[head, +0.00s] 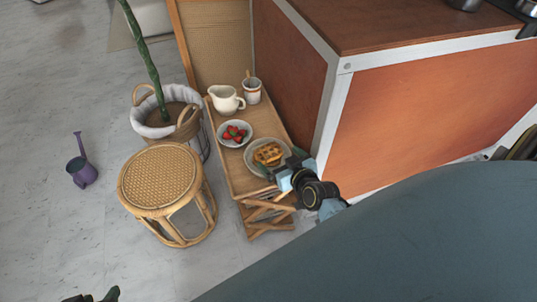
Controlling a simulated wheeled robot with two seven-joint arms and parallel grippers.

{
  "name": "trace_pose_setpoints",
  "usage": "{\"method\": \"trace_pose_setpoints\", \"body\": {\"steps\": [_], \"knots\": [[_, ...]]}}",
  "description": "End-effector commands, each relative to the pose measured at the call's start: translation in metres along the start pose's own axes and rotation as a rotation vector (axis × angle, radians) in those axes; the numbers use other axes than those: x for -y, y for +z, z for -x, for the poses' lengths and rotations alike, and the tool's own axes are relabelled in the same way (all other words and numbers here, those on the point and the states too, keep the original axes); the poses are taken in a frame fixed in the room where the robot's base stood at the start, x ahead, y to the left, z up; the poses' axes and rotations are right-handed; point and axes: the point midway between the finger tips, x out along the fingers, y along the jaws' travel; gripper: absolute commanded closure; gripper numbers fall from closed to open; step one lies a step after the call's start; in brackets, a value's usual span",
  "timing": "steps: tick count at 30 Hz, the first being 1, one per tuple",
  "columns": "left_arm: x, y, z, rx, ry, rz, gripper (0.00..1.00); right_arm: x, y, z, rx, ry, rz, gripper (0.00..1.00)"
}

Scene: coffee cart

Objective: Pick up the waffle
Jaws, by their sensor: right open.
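The golden waffle (268,154) lies on a round plate (252,165) on the small wooden folding table. My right gripper (284,166) reaches in from the right and is at the plate's right edge, close beside the waffle. It is open, with no waffle visibly held in it. Its fingers are small and dark here, so I cannot tell whether they touch the plate. Only a dark tip of my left gripper (98,296) shows at the bottom left edge, far from the waffle.
On the table (220,149) stand a bowl of strawberries (235,133), a white pitcher (226,100) and a cup (252,91). A wicker stool (160,178) and basket planter (165,122) stand left. The brown cart (430,115) stands right. A purple watering can (82,170) is on the floor.

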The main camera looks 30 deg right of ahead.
Motion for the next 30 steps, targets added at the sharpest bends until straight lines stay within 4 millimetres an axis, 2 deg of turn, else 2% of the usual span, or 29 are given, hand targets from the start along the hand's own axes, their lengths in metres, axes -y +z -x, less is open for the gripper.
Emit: {"method": "trace_pose_setpoints", "body": {"steps": [4,13,17,23,30], "knots": [[-0.004,-0.019,-0.003,-0.109,0.009,-0.003,0.64,0.000,0.000,-0.011,-0.002,0.000,-0.001,0.00],[-0.008,-0.039,-0.003,-0.215,0.018,-0.006,0.64,0.001,0.000,-0.019,-0.001,-0.001,0.000,0.00],[-0.012,-0.059,-0.001,-0.332,0.028,-0.008,0.64,0.003,0.000,-0.027,-0.002,-0.001,-0.002,0.00],[-0.019,-0.092,0.009,-0.533,0.046,-0.009,0.64,0.004,0.001,-0.040,-0.002,0.000,-0.001,0.00],[-0.026,-0.126,0.030,-0.770,0.067,-0.006,0.64,0.005,0.001,-0.056,-0.001,0.000,0.000,0.00]]}}
